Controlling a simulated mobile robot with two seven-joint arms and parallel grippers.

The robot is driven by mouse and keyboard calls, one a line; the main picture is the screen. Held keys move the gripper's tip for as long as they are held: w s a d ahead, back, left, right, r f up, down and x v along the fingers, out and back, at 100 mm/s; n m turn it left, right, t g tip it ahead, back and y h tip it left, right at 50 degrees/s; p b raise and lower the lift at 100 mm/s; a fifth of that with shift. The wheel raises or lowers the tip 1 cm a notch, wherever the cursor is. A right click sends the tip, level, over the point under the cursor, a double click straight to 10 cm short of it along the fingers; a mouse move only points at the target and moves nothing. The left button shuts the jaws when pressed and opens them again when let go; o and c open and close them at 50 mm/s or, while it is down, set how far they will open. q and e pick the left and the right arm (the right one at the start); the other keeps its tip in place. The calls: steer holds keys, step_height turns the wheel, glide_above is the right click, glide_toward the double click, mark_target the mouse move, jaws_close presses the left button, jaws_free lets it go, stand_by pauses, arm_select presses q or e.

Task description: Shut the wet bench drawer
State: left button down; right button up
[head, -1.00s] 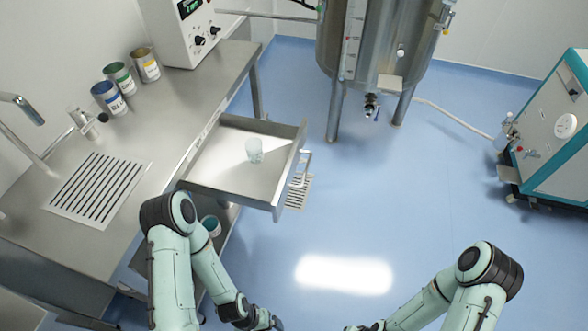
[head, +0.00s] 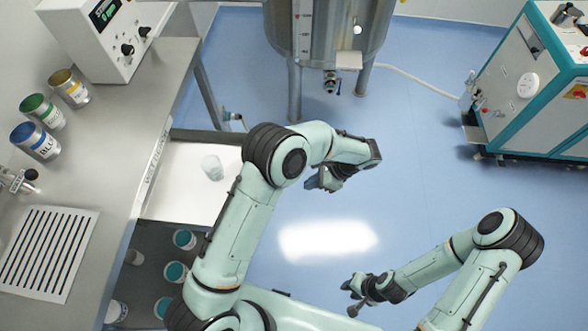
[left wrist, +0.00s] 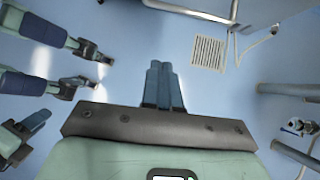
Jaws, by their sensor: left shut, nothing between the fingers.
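The wet bench drawer (head: 168,205) is pulled out from the bench front in the head view. A clear beaker (head: 212,168) stands inside it. My left arm covers the drawer's front and its handle. My left gripper (head: 318,184) is over the floor to the right of the drawer, beyond its front, and touches nothing visible. In the left wrist view its fingers (left wrist: 162,86) are together and empty. A metal bar, seemingly the drawer handle (left wrist: 190,11), crosses the top of that view, apart from the fingers. My right gripper (head: 350,298) is over open floor, fingertips apart, empty.
The steel bench (head: 122,125) holds several paint-like cans and a white control box (head: 105,38). Teal-lidded jars (head: 176,272) stand below the drawer. A steel tank (head: 328,35) and a teal-edged machine (head: 530,85) stand at the back. The floor between is clear.

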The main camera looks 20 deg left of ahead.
mark_target(188, 188)
arm_select(q)
steer(key=s+a+f, duration=0.1)
steer(key=a+f, duration=0.5)
steer(key=a, duration=0.3)
steer(key=shift+s+a+f+y, duration=0.3)
steer(key=shift+s, duration=0.05)
arm_select(e)
steer(key=shift+r, duration=0.1)
arm_select(q)
steer(key=shift+a, duration=0.15)
